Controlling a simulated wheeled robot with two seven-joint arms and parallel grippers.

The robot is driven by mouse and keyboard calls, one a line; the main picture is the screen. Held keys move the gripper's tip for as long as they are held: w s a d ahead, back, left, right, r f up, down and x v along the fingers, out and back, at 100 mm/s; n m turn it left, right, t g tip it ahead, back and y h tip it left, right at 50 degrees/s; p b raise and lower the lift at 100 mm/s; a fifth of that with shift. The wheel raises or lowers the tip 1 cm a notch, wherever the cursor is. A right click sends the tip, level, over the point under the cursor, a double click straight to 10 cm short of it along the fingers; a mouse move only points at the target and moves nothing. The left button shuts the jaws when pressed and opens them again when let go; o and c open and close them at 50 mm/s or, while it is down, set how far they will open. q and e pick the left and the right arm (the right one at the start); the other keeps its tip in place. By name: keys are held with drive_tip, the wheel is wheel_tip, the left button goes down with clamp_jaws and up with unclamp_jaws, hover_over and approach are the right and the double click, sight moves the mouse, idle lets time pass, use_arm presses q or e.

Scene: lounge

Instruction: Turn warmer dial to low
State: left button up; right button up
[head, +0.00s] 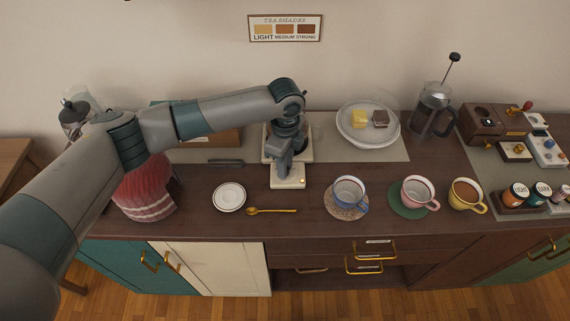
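A cream-coloured appliance, which looks like the warmer (289,183), stands on the sideboard left of centre. A small bright spot shows near its front right corner. My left arm comes in from the left, and my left gripper (283,168) points down right over the front part of the warmer. The gripper and wrist hide much of the warmer. I cannot make out the dial or its setting. The fingertips are too small and overlapped to tell whether they are open, shut or touching it. My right gripper is not in view.
A white saucer (229,197) and a gold spoon (272,211) lie in front. Blue (349,191), pink (418,192) and yellow cups (467,195) stand to the right. A plate with food (357,135) and a French press (433,112) are behind. A red striped item (146,192) stands left.

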use_arm(q)
drive_tip(key=o, duration=0.4)
drive_tip(key=shift+r, duration=0.1)
drive_tip(key=shift+r, duration=0.1)
drive_tip(key=shift+r+b, duration=0.3)
drive_tip(key=shift+r, duration=0.25)
drive_tip(key=shift+r+b, duration=2.15)
drive_tip(key=shift+r, duration=5.9)
